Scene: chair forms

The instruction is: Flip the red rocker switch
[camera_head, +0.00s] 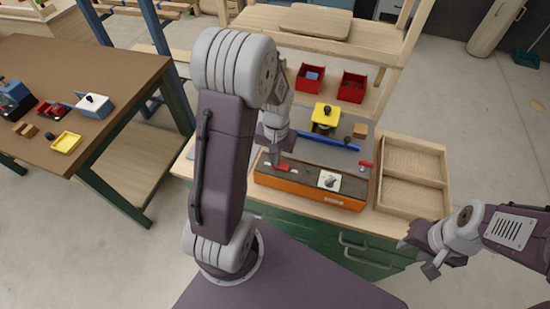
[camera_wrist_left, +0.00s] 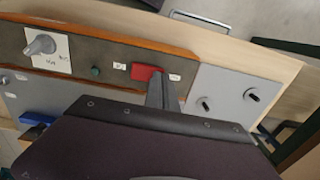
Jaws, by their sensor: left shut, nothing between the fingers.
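The red rocker switch (camera_wrist_left: 143,72) sits on the dark top of an orange-edged panel box, between two small white labels. In the head view, the box (camera_head: 318,197) stands on the bench, and the switch is partly hidden by my left gripper (camera_head: 276,160). My left gripper is shut and empty, its fingers pointing down at the panel. In the left wrist view its fingertips (camera_wrist_left: 160,82) are right beside the switch; I cannot tell whether they touch it. My right gripper (camera_head: 418,257) is open and empty, low at the right, away from the panel.
The panel also carries a grey knob on a white plate (camera_head: 329,181) and a green button (camera_wrist_left: 95,71). Behind it are a blue bar (camera_head: 328,141) and a yellow block (camera_head: 325,116). A wooden tray (camera_head: 413,160) stands right. A brown table (camera_head: 105,75) is left.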

